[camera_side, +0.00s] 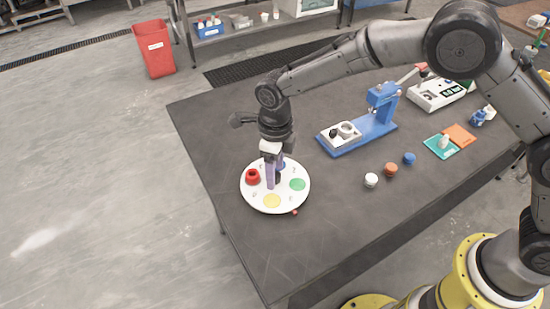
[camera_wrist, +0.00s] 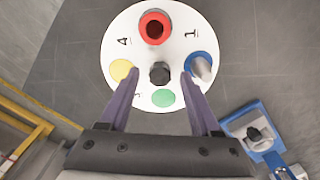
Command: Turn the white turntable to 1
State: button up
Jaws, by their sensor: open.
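The white turntable (camera_side: 288,203) lies flat on the dark table near its left corner. It carries a red cup (camera_side: 252,177), yellow (camera_side: 271,201) and green (camera_side: 298,184) discs, and a blue spot with a grey, rounded piece (camera_wrist: 201,68). The wrist view shows "4" between yellow and red, and "1" between red and blue. A small red marker (camera_side: 295,211) sits at the turntable's front edge, between yellow and green; the digit there is unreadable. My gripper (camera_wrist: 160,74) is open, pointing down, with its purple fingers apart on either side of the dark central knob (camera_wrist: 160,73).
A blue press stand (camera_side: 372,129) stands right of the turntable. White, orange and blue small pots (camera_side: 390,169) sit farther right, before green (camera_side: 439,147) and orange (camera_side: 461,134) pads. A white scale (camera_side: 436,95) is behind. The table front is clear.

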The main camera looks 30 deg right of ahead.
notch_tip(320, 180, up, 14)
jog(key=shift+f, duration=0.15)
dwell(0.5)
notch_tip(320, 180, down, 14)
jog(key=n, duration=0.9)
jog(key=shift+c, duration=0.2)
grip_shut()
dwell(1.4)
